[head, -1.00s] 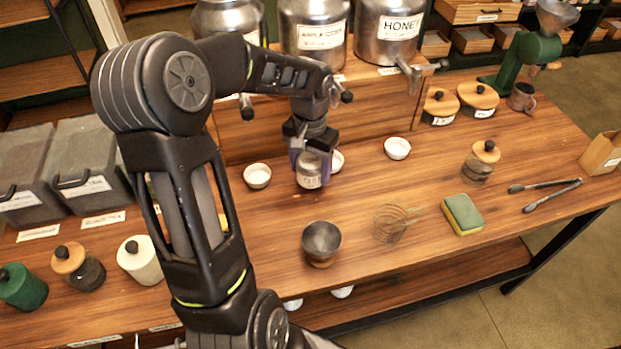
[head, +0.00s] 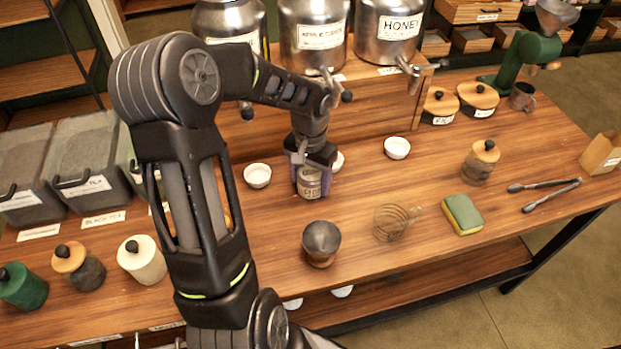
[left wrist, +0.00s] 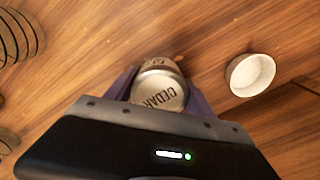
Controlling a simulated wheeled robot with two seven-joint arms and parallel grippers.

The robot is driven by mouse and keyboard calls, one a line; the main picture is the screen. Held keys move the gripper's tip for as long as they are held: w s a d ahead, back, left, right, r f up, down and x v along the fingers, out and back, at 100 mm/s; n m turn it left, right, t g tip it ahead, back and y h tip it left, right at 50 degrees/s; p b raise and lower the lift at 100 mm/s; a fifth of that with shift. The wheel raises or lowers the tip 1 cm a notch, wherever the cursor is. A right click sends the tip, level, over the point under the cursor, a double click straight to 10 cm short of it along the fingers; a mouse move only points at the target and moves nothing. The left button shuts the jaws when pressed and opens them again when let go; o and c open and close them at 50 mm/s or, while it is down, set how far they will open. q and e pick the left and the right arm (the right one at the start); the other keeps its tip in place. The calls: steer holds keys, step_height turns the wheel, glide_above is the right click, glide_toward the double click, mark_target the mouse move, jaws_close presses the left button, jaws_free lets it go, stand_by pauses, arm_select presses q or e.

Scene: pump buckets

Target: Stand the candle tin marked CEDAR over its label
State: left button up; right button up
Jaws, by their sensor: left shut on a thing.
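My left gripper (head: 310,172) is shut on the candle tin (head: 310,188), a small silvery tin with a pale label, near the middle of the wooden table. I cannot make out a CEDAR label on the table. My right gripper is not in view.
White bowls (head: 257,175) (head: 397,148) stand on both sides of the tin. Large metal dispensers (head: 385,35) stand on a wooden riser behind. A dark cup (head: 321,240), a glass cup (head: 392,222) and a sponge (head: 462,214) are nearer the front. Jars stand at the left.

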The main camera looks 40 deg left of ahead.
mark_target(311, 173)
arm_select(q)
steer(key=o, duration=1.5)
step_height(311, 173, up, 12)
steer(key=shift+r, duration=0.1)
steer(key=shift+c, duration=0.2)
